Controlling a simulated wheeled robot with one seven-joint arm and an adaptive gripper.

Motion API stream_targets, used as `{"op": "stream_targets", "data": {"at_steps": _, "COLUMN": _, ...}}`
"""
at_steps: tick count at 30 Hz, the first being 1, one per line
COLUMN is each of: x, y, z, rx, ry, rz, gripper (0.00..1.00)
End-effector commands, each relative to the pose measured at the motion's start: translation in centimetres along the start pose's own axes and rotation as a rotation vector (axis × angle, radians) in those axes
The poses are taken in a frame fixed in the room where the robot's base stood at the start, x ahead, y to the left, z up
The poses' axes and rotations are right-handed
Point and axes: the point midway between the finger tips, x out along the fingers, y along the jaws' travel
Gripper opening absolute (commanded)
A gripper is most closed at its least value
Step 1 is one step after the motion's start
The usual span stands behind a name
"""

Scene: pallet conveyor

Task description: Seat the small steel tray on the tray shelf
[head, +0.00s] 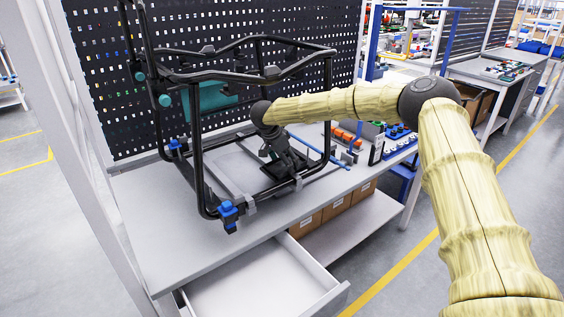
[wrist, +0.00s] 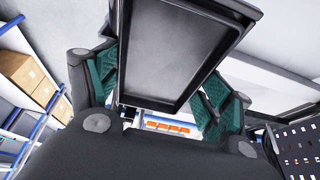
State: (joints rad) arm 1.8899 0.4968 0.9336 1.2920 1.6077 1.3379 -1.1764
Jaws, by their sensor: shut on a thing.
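The small steel tray (wrist: 175,50) is a shallow rectangular pan with a dark rim and grey inside. It fills the upper middle of the wrist view, tilted in the picture. My gripper (wrist: 162,92) is shut on its near end, with teal pads at either side. In the head view my gripper (head: 284,160) reaches down inside a black tubular frame (head: 328,95) on the workbench. The tray is hard to make out there, mostly dark against the gripper. I cannot tell for certain which surface is the tray shelf.
The frame's bars surround my gripper, with blue clamps (head: 229,212) at its feet. Orange parts (head: 346,137) and blue parts lie to the right on the bench (head: 165,235). An open drawer (head: 262,285) juts out in front. Cardboard boxes (head: 337,207) sit below.

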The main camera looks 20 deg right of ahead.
Motion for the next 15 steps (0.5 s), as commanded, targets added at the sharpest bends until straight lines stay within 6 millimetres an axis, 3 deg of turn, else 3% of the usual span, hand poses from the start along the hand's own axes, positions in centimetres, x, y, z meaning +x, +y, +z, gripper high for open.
{"op": "stream_targets", "data": {"at_steps": 1, "x": 1.05, "y": 0.47, "z": 0.56, "rx": -0.007, "ry": -0.003, "rz": 0.014, "gripper": 0.35}}
{"op": "stream_targets", "data": {"at_steps": 15, "x": 1.56, "y": 0.56, "z": 0.82, "rx": -0.009, "ry": -0.003, "rz": 0.017, "gripper": 0.35}}
